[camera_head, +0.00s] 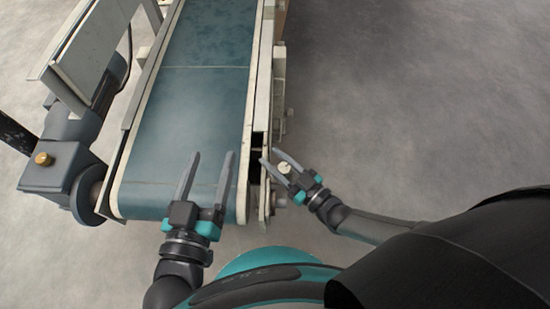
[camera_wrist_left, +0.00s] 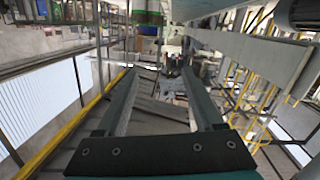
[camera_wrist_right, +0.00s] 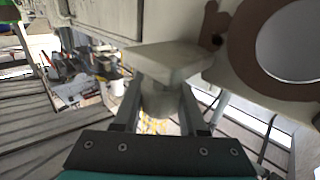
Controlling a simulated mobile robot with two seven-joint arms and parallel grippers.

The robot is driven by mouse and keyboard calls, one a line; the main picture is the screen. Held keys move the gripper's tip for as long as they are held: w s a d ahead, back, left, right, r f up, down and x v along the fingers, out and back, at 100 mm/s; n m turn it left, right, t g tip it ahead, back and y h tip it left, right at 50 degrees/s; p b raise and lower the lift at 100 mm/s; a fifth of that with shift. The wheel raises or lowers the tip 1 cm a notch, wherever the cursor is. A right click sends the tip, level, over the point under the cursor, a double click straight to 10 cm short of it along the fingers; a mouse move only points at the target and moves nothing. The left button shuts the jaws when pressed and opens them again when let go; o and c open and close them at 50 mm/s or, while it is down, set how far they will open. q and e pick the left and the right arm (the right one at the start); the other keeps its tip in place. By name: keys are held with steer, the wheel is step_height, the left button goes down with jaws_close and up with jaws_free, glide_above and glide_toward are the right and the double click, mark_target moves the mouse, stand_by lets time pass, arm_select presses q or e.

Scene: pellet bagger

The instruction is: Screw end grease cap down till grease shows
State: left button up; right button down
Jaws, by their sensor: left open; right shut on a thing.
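The grease cap (camera_head: 285,168) is a small pale piece at the right side of the conveyor's near end. In the right wrist view it shows as a cream block with a flat, squarish top (camera_wrist_right: 172,63) and a rounder part below, between the fingers. My right gripper (camera_head: 270,157) comes in from the right and is shut on it. The fingers hide its sides, and I can make out no grease. My left gripper (camera_head: 211,156) is open and empty above the belt's near end; its open fingers also show in the left wrist view (camera_wrist_left: 158,75).
The blue-green conveyor belt (camera_head: 195,110) runs away from me between cream side rails. A grey motor unit (camera_head: 62,160) with a brass knob stands at its left. A plate with a large round hole (camera_wrist_right: 245,45) sits beside the cap. The floor (camera_head: 420,100) at right is clear.

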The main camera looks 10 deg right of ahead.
steer(key=m+h, duration=0.1)
steer(key=t+h, duration=0.1)
steer(key=shift+d+m+h+p, duration=0.2)
steer(key=shift+m+h+p, duration=0.1)
steer(key=shift+m+p, duration=0.1)
steer(key=m+h, duration=0.1)
steer(key=m+t+h, duration=0.1)
steer(key=h, duration=0.1)
steer(key=shift+w+d, duration=0.1)
steer(key=shift+d, duration=0.2)
steer(key=shift+d+f+m+h, duration=0.15)
steer(key=shift+m+h, duration=0.65)
steer(key=shift+h, duration=0.4)
arm_select(q)
steer(key=shift+w+a+f+g+y, duration=0.5)
steer(key=shift+a+f+g+y, duration=0.15)
steer(key=shift+g, duration=0.55)
arm_select(e)
steer(key=shift+d+m+h, duration=0.25)
steer(key=shift+m+h, duration=0.55)
steer(key=shift+h, duration=0.5)
steer(key=shift+d, duration=0.1)
steer(key=shift+c, duration=2.2)
jaws_free()
arm_select(q)
steer(key=shift+s, duration=0.1)
